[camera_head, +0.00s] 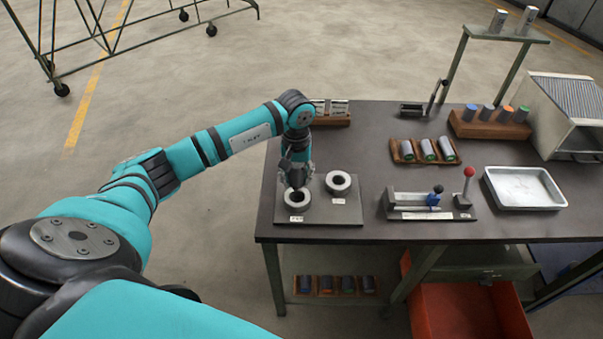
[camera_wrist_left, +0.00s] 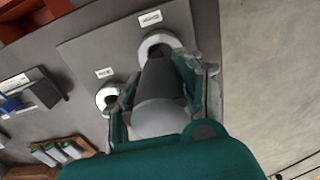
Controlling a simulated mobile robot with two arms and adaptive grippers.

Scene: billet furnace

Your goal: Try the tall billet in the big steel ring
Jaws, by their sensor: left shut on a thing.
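My left gripper (camera_head: 297,177) is above the front-left steel ring (camera_head: 298,205) on the grey plate (camera_head: 330,214). It is shut on a tall grey billet, seen in the left wrist view (camera_wrist_left: 160,118) between the fingers (camera_wrist_left: 160,100). The billet's dark far end points at the larger ring (camera_wrist_left: 149,44) and overlaps its opening. I cannot tell whether the tip is inside the hole or just above it. A second, smaller ring (camera_head: 339,174) lies behind and to the right, empty. In the head view the gripper mostly hides the billet. My right gripper is not in view.
On the dark bench (camera_head: 375,155) stand a wooden rack of several billets (camera_head: 424,162), a rack with coloured tops (camera_head: 490,128), a clamp fixture with a red-knobbed lever (camera_head: 468,172) and a metal tray (camera_head: 524,203). A red bin (camera_head: 465,310) sits below.

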